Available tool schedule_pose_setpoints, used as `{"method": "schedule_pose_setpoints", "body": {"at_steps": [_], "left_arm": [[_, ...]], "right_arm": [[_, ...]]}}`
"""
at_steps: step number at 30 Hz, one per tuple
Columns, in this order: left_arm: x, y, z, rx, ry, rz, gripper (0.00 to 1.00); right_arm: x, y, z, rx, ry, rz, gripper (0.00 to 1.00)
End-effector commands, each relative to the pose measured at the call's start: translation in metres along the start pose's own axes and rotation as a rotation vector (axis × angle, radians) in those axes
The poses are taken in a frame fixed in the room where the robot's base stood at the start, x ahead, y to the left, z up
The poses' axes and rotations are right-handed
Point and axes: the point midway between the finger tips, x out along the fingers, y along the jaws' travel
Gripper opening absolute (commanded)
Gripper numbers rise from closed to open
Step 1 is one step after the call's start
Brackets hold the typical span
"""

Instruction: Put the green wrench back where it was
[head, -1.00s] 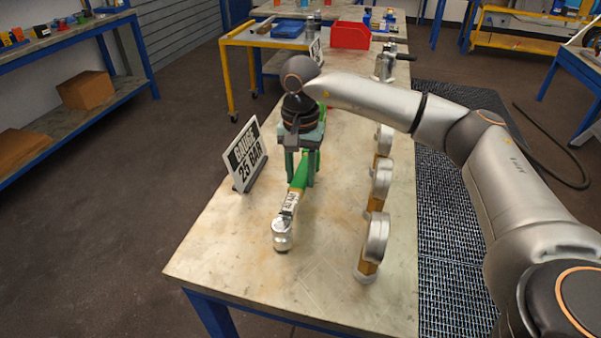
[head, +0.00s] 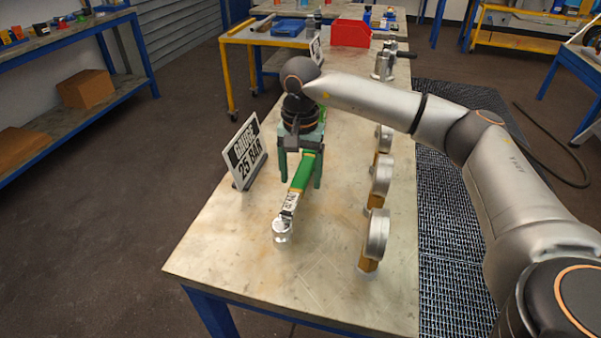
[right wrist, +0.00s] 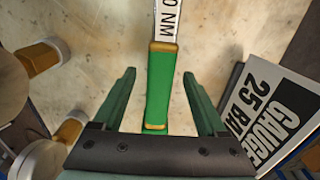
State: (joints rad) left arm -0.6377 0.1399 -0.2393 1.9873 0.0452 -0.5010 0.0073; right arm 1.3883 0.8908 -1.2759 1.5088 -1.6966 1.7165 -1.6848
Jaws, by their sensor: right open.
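The green wrench (head: 301,177) lies on the workbench (head: 225,262), its silver head toward the near edge and its green handle running back under my right gripper. My right gripper (head: 301,185) points down with its fingers apart, one on each side of the handle. In the right wrist view, the green handle (right wrist: 161,85) passes between the open fingers (right wrist: 160,75) with a gap on both sides. The far end of the handle is hidden by the gripper. My left gripper is not in view.
A "GAUGE 25 BAR" sign (head: 245,153) stands just left of the gripper. Several round silver gauges on brass stems, such as the nearest one (head: 377,235), stand in a row to the right. A red bin (head: 350,34) is far back. The bench front is clear.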

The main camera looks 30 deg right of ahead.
Motion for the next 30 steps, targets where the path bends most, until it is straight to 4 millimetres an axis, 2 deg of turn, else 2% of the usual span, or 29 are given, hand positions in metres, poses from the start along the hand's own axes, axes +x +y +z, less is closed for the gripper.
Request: {"method": "schedule_pose_setpoints", "body": {"at_steps": [5, 8, 15, 21, 25, 30], "left_arm": [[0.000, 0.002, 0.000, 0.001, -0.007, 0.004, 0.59], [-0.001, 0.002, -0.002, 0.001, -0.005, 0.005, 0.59], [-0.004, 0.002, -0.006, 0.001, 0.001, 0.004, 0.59], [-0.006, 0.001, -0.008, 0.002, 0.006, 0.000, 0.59], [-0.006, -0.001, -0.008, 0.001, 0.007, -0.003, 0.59], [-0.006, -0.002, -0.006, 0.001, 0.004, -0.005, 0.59]], "right_arm": [[-0.005, 0.000, 0.000, 0.000, 0.001, -0.001, 0.75], [-0.022, -0.001, 0.000, 0.000, 0.001, -0.004, 0.75], [-0.076, -0.001, 0.000, 0.000, 0.001, -0.004, 0.75], [-0.111, -0.001, 0.000, 0.000, 0.002, -0.004, 0.75], [-0.123, -0.001, 0.000, 0.000, 0.001, -0.003, 0.75], [-0.126, 0.000, 0.000, 0.000, 0.000, -0.002, 0.75]]}}
